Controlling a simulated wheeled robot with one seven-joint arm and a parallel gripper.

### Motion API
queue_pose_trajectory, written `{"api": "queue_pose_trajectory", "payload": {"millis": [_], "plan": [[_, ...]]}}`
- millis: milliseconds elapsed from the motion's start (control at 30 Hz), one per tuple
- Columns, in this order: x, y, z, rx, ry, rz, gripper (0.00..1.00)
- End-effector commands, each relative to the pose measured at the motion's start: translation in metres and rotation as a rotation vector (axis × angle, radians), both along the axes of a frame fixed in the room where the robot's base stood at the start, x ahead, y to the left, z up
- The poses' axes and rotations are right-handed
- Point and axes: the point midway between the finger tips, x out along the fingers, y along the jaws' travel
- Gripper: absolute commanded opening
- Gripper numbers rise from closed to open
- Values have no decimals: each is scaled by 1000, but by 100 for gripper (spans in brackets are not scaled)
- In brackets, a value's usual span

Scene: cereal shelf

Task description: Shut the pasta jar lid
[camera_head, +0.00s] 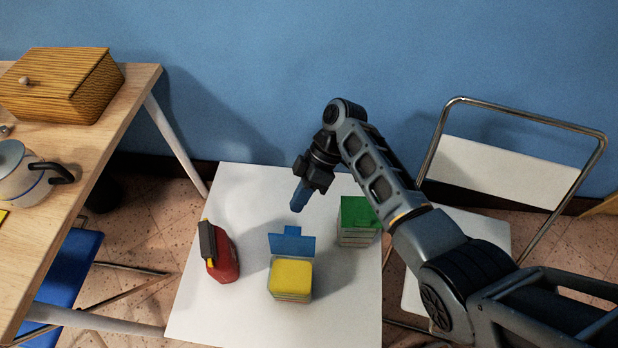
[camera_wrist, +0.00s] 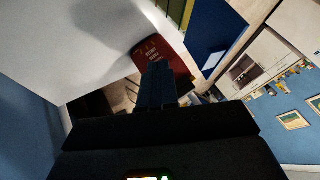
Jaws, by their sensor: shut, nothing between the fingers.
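A small square container with a yellow top face (camera_head: 291,275) and banded sides stands on the white table. A blue lid (camera_head: 292,244) stands raised at its back edge, apart from the yellow top; I take this to be the pasta jar, though no label is readable. In the wrist view a blue panel (camera_wrist: 222,38), likely this lid, shows at upper right. My gripper (camera_head: 298,202) is shut and empty, fingers pointing down, behind and above the raised lid. Its fingers also show in the wrist view (camera_wrist: 157,75).
A red container (camera_head: 224,262) with a dark top stands left of the jar; it shows in the wrist view (camera_wrist: 165,48). A green-topped container (camera_head: 358,213) stands back right. The white table's (camera_head: 240,187) back left is clear.

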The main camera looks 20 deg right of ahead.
Motion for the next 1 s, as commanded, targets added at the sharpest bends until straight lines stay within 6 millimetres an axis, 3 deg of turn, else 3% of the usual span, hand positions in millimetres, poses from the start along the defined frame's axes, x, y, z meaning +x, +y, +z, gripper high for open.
{"api": "queue_pose_trajectory", "payload": {"millis": [100, 300, 1000], "plan": [[-18, 6, 8, 1, -1, 2, 0], [-33, 12, 10, 0, -1, 1, 0], [-37, 13, 13, -26, -73, 1, 0]]}}
